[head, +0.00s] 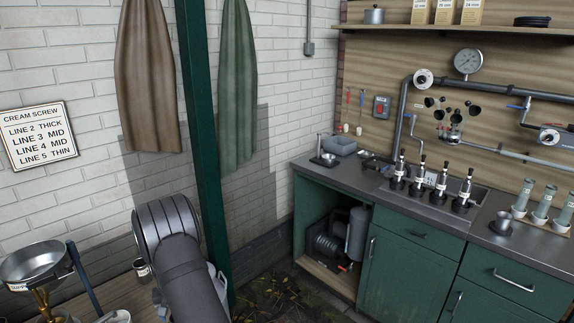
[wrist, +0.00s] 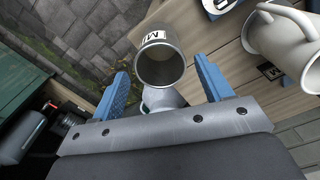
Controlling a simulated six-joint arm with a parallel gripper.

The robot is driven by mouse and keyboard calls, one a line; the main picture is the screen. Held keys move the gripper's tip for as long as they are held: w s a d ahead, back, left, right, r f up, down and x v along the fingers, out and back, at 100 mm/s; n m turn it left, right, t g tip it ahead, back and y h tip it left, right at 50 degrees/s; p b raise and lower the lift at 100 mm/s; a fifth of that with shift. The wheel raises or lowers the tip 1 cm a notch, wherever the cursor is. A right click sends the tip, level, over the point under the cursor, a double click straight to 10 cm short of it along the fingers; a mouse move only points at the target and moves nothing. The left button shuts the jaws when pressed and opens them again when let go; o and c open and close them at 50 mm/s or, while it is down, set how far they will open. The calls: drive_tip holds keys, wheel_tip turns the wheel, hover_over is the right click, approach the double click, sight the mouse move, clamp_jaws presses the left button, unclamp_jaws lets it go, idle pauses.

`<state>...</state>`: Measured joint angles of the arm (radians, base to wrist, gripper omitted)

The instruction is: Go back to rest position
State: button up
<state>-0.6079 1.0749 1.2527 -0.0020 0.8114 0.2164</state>
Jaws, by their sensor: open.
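My gripper (wrist: 161,67) shows in the wrist view with its two blue fingers spread apart. An open-topped grey metal cup (wrist: 160,62) with a white label starting with "M" is seen between and beyond the fingers. No finger visibly touches it, and its distance from them is hard to tell. In the head view my dark arm fills the lower left, and I cannot make out my gripper there.
A white jug (wrist: 278,38) stands on the wooden bench (wrist: 228,66), right of the cup. In the head view, a metal bowl (head: 36,262) is at the left, a green post (head: 200,130) stands beside my arm, and a green-fronted counter (head: 411,270) stands right.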

wheel_tip(320, 180, up, 9)
wheel_tip(320, 180, down, 13)
drive_tip(key=shift+f, duration=0.1)
drive_tip(key=d+r, duration=1.2)
drive_tip(key=s+a+r+m, duration=0.1)
drive_tip(key=s+a+r, duration=0.3)
drive_tip(key=a, duration=0.6)
drive_tip(key=s+a+r, duration=0.3)
drive_tip(key=s+a, duration=0.2)
drive_tip(key=a, duration=0.6)
drive_tip(key=s+a+r, duration=0.4)
drive_tip(key=s+a, duration=0.4)
drive_tip(key=s, duration=0.1)
drive_tip(key=s+a+r, duration=0.4)
drive_tip(key=s+a, duration=0.5)
drive_tip(key=s, duration=0.1)
drive_tip(key=shift+s+m, duration=0.15)
drive_tip(key=shift+m, duration=0.25)
